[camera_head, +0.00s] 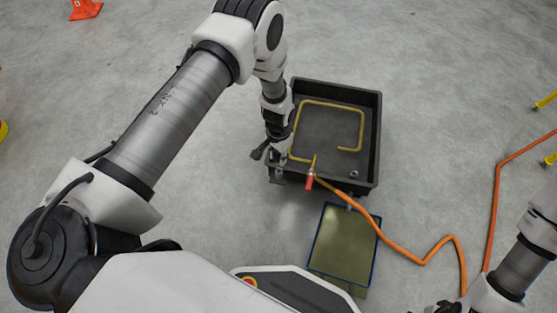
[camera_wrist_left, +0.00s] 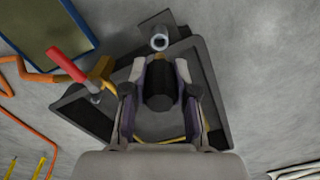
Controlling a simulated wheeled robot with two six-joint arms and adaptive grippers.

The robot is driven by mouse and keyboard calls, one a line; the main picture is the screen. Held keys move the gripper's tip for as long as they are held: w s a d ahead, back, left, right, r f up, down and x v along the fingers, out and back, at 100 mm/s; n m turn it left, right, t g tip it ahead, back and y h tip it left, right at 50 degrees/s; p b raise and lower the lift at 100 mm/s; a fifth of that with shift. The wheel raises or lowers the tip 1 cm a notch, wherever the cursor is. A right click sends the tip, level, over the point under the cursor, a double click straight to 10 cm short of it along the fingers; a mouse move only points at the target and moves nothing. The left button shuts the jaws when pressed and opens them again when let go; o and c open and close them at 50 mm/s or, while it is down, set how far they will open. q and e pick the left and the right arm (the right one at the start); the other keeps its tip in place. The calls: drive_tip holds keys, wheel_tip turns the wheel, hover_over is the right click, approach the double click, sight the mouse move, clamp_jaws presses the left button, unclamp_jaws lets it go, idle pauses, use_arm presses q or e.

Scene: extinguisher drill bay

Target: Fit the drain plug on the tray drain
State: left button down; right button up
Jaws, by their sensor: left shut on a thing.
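My left gripper (camera_head: 270,160) is at the near left corner of the dark tray (camera_head: 377,140). In the left wrist view the gripper (camera_wrist_left: 160,68) is shut on a black cylindrical plug (camera_wrist_left: 159,92), held between both fingers. Just beyond the fingertips in that view is a grey round fitting with an open bore (camera_wrist_left: 159,41), which looks like the tray drain. The plug and the fitting appear apart; their exact gap and alignment cannot be told. In the head view the gripper hides the plug.
A yellow pipe (camera_head: 335,104) runs inside the tray. A red valve handle (camera_head: 310,182) and an orange hose (camera_head: 400,253) lie at its front. A blue-edged greenish panel (camera_head: 345,242) is in front. An orange cone (camera_head: 85,9) stands far left. Floor left of the tray is clear.

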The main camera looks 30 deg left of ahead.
use_arm(q)
drive_tip(key=shift+r+p, duration=0.4)
drive_tip(key=shift+r, duration=1.35)
